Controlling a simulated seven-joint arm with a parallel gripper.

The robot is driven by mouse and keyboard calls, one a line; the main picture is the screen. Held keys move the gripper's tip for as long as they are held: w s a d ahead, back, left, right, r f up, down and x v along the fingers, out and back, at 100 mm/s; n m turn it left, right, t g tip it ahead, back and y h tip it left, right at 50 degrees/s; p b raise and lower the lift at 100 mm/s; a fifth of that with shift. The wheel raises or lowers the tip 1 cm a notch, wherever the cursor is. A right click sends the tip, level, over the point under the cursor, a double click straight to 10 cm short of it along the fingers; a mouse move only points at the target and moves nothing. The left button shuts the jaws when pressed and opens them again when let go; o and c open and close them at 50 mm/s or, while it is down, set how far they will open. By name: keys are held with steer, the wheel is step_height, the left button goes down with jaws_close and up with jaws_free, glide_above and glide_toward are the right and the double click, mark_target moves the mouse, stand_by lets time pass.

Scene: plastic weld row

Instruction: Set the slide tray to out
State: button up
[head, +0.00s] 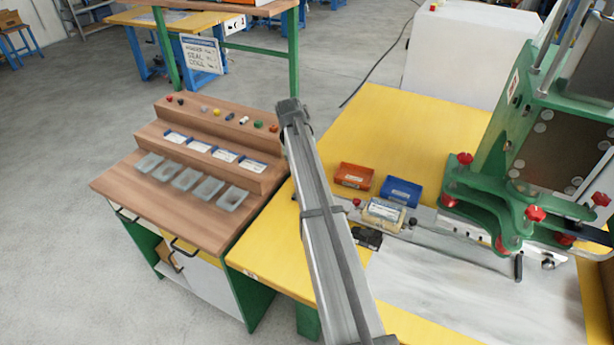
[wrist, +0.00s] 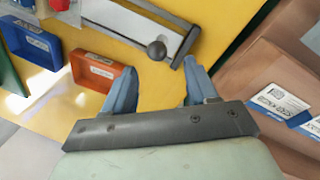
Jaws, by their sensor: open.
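The slide tray's pale plate (wrist: 130,28) shows in the wrist view, running to a dark end bar (wrist: 186,46). A dark ball knob (wrist: 157,50) sits near that end. My gripper (wrist: 158,72) is open and empty, its two blue fingers spread just short of the knob, which appears between and beyond the fingertips. I cannot tell whether either finger touches it. In the head view, the long grey arm hides the fingers and the left end of the slide. A clear-lidded box (head: 384,214) stands on the pale slide strip there.
An orange bin (head: 353,176) and a blue bin (head: 401,192) stand behind the slide. A green machine (head: 545,130) with red knobs stands at right. A wooden stepped rack (head: 200,150) with small trays is at left. The yellow tabletop (head: 410,125) is clear behind the bins.

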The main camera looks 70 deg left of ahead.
step_height(320, 180, up, 8)
steer(key=s, duration=0.1)
steer(key=shift+s+a, duration=0.15)
steer(key=shift+s, duration=0.15)
stand_by(0.4)
